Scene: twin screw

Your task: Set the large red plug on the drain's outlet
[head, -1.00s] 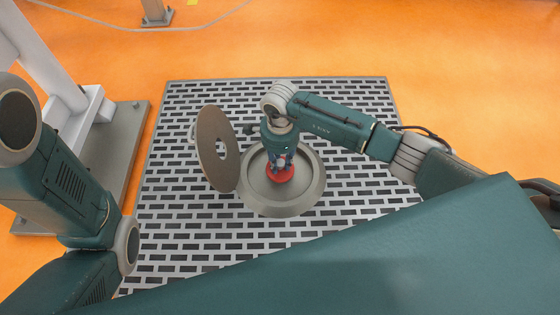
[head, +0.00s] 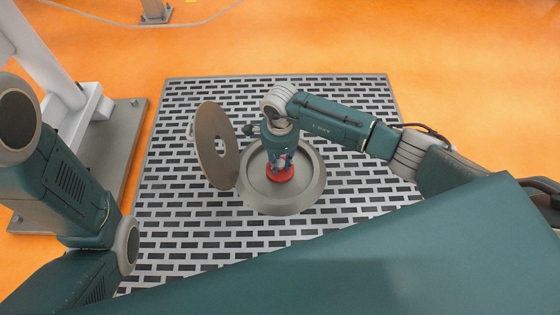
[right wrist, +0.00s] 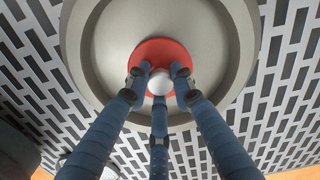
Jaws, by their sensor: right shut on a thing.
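The large red plug (head: 281,174) is a round red disc over the middle of the drain's grey basin (head: 303,196). In the right wrist view the red plug (right wrist: 161,52) has a pale round knob (right wrist: 159,82) on top. My right gripper (head: 281,161) points down with its blue fingers closed around that knob; it also shows in the right wrist view (right wrist: 158,78). The plug hides the outlet, and I cannot tell whether it rests fully flat. My left arm is at the left edge of the head view; its gripper is out of view.
A round brown-grey lid (head: 214,125) with a central hole stands tilted open at the basin's left. A slotted grey grating (head: 190,225) surrounds the basin. A white frame on a grey base plate (head: 112,150) stands at left. Orange floor lies beyond.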

